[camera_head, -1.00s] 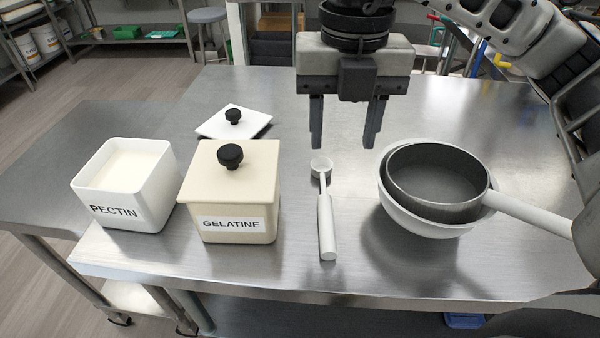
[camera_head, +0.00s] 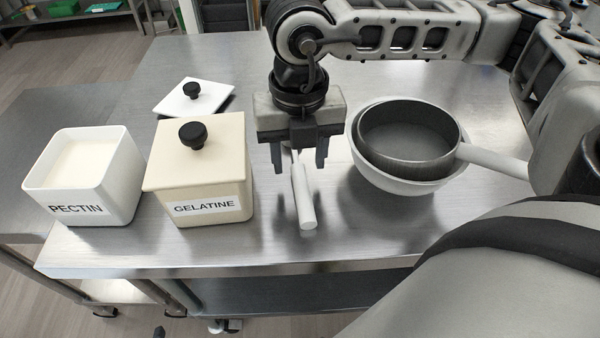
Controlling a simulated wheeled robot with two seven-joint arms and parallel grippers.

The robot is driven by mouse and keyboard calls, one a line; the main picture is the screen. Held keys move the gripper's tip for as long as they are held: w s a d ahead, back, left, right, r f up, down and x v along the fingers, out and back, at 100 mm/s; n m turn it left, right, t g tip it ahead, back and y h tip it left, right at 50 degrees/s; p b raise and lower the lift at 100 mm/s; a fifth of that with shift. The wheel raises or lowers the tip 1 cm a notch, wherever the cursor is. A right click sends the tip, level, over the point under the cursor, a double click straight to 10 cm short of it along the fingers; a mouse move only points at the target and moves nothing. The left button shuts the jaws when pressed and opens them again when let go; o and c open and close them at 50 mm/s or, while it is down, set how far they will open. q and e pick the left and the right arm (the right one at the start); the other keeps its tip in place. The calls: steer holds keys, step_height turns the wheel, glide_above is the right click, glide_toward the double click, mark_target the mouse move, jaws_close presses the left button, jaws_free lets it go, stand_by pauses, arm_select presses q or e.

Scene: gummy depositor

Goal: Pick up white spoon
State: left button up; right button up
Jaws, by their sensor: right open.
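The white spoon (camera_head: 304,198) lies on the metal table, its thick handle pointing towards the front edge. Its scoop end is hidden behind my right gripper. My right gripper (camera_head: 298,165) points down over the far part of the spoon, with its two dark fingers apart, one on each side of it in the picture. I cannot tell how high the fingertips are above the table. The left gripper is not in view.
A cream GELATINE box (camera_head: 197,178) with a lid stands left of the spoon. An open white PECTIN box (camera_head: 88,180) is farther left, and a white lid (camera_head: 194,98) lies behind. A pan (camera_head: 410,145) sits in a white bowl (camera_head: 397,184) on the right. Table in front is clear.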

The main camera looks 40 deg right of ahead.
mark_target(300, 173)
step_height(300, 173, down, 3)
steer(key=shift+f, duration=0.15)
jaws_close()
steer(key=shift+r, duration=0.65)
arm_select(q)
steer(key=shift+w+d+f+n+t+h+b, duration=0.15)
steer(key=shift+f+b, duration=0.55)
steer(key=shift+b, duration=1.15)
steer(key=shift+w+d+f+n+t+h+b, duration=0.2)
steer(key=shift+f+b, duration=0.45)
steer(key=shift+b, duration=1.2)
arm_select(e)
steer(key=s+d+r, duration=0.3)
steer(key=s+r, duration=0.8)
steer(key=s, duration=0.2)
steer(key=shift+s+d+r, duration=0.25)
steer(key=shift+d+r, duration=0.1)
steer(key=shift+r, duration=0.05)
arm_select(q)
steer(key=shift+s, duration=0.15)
